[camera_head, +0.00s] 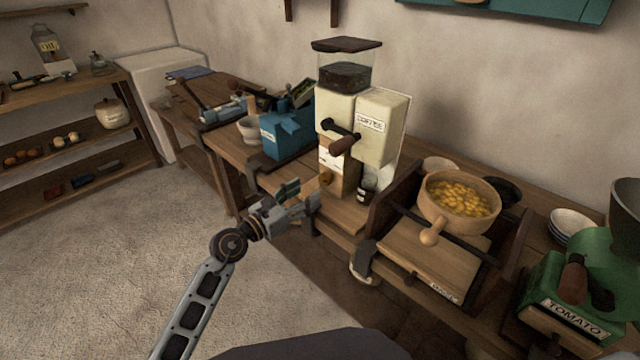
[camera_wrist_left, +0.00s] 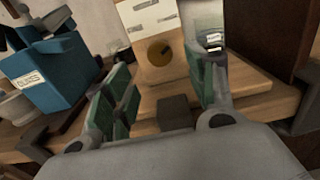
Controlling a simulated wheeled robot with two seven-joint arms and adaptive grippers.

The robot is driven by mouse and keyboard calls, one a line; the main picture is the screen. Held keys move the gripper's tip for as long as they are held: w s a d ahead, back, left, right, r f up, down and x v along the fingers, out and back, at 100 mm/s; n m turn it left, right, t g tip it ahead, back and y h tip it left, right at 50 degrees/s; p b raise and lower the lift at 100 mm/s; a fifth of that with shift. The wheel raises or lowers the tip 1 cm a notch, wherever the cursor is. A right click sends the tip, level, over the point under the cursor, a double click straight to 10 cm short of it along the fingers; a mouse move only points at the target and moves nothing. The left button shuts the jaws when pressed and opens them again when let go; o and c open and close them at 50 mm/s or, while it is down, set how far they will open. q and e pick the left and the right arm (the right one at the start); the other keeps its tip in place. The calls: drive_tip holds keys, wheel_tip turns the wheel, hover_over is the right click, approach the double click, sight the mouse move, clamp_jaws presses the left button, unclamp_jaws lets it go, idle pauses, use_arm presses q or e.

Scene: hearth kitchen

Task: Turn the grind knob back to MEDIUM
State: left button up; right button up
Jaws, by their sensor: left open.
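The coffee grinder (camera_head: 381,124) is cream coloured, with a clear hopper on top and a crank in front. The white label (camera_wrist_left: 150,16) above the knob is too small to read. My left gripper (camera_head: 303,194) is open and empty in front of the knob, short of it. In the left wrist view its green-padded fingers stand either side of the knob, which is not touched. My right gripper is not in view.
A blue mill (camera_head: 287,134) stands left of the grinder. A small dark jar (camera_head: 367,191) stands at its right foot. A wooden box (camera_head: 421,258) with a bowl of yellow pieces (camera_head: 459,196) is further right, beside a green tomato mill (camera_head: 570,290). The floor at left is clear.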

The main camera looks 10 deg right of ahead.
sight(323, 181)
use_arm(q)
drive_tip(key=x, duration=0.4)
drive_tip(key=shift+d, duration=0.1)
drive_tip(key=shift+b+x, duration=0.35)
drive_tip(key=shift+x, duration=0.95)
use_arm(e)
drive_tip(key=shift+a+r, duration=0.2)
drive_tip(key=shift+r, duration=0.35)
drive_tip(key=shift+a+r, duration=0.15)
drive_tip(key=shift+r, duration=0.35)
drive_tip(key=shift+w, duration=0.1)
use_arm(q)
drive_tip(key=c, duration=1)
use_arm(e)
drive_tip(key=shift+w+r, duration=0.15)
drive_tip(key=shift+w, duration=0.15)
use_arm(q)
drive_tip(key=shift+c, duration=0.2)
